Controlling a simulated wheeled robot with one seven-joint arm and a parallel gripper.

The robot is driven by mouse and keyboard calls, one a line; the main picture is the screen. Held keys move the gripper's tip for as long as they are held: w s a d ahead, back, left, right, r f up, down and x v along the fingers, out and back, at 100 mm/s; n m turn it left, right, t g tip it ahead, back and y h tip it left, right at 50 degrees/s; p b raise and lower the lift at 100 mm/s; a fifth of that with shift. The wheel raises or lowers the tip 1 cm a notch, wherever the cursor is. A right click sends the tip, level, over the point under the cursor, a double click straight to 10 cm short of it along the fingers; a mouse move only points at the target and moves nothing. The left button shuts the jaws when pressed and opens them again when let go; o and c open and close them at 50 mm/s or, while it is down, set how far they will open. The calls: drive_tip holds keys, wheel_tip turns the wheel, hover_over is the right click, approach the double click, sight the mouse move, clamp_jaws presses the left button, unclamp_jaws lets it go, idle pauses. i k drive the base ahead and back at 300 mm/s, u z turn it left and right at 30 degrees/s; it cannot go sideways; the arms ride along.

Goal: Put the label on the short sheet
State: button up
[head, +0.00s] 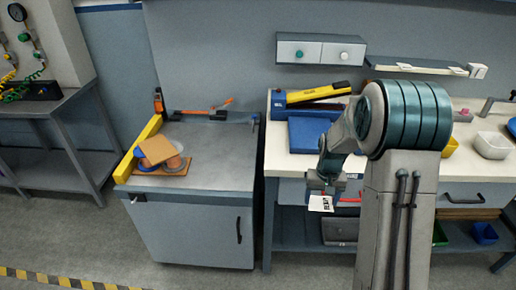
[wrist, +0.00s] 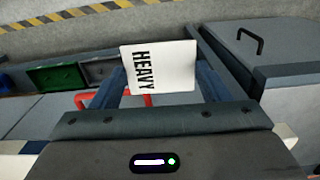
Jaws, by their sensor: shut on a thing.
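A white label (head: 320,203) printed HEAVY is held in my gripper (head: 324,188). In the wrist view the label (wrist: 175,66) spans between the two blue fingers of my gripper (wrist: 158,80), its text turned sideways. My gripper hangs in front of the workbench edge, apart from any surface. I cannot tell which one is the short sheet.
The grey cabinet top (head: 222,165) is clear on its right side. A yellow rail (head: 138,150) runs along its left edge. A gap separates cabinet and bench.

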sight(157, 147)
drive_tip(key=u, duration=0.5)
drive_tip(key=k, duration=0.6)
drive_tip(key=u, duration=1.2)
drive_tip(key=i, duration=1.6)
drive_tip(key=z, duration=0.25)
